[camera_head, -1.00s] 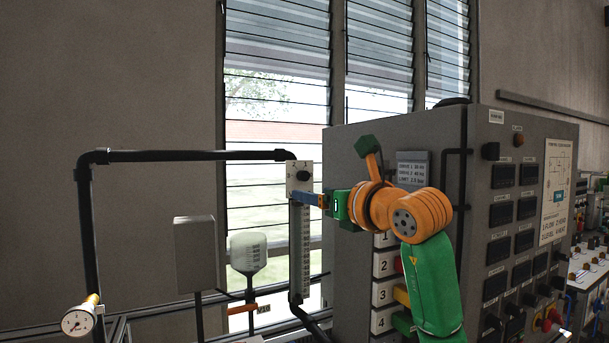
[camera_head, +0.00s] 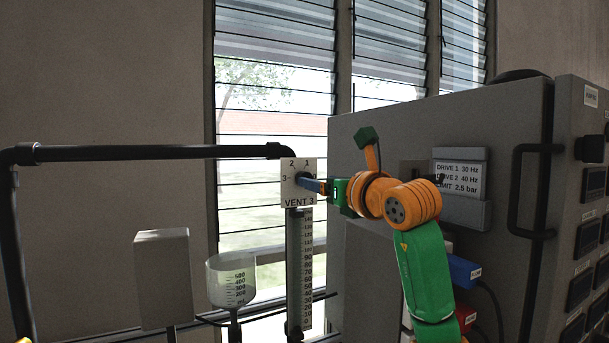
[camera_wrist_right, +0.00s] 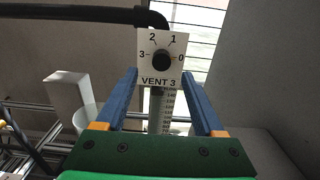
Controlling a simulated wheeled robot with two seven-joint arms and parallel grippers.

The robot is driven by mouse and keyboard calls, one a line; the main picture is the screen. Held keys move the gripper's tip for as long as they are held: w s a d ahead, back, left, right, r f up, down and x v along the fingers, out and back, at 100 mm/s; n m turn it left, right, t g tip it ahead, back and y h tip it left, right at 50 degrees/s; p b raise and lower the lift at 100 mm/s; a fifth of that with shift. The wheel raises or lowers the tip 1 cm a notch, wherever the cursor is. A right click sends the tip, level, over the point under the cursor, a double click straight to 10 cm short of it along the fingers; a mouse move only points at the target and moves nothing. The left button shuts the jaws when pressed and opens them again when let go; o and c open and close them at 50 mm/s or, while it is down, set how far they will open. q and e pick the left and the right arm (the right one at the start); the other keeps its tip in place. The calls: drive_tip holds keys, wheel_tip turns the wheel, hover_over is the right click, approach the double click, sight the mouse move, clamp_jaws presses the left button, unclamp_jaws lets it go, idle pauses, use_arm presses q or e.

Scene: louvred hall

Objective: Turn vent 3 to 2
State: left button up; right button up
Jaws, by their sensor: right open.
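The vent 3 plate (camera_head: 291,194) is a small white square labelled VENT 3, with marks 3, 2, 1 and 0 around a black knob. It sits atop a graduated tube. In the right wrist view the plate (camera_wrist_right: 147,73) faces me, and its round black knob (camera_wrist_right: 161,61) shows whole; I cannot tell its pointer's direction. My right gripper (camera_head: 316,185) comes from the right at knob height, partly covering the plate. In the wrist view its blue fingers (camera_wrist_right: 160,73) are open, one on each side of the plate's lower part, with nothing held.
A black pipe (camera_head: 150,153) runs to the top of the vent. A grey box (camera_head: 163,280) and a graduated cup (camera_head: 232,280) stand at lower left. A large grey cabinet (camera_head: 385,135) stands behind my right arm. Louvred windows (camera_head: 270,110) are behind.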

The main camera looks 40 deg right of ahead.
drive_tip(key=p+x, duration=0.3)
drive_tip(key=x, duration=0.4)
drive_tip(key=shift+w+d+f, duration=0.2)
drive_tip(key=shift+w, duration=0.05)
clamp_jaws()
drive_tip(key=shift+p, duration=0.35)
idle(0.8)
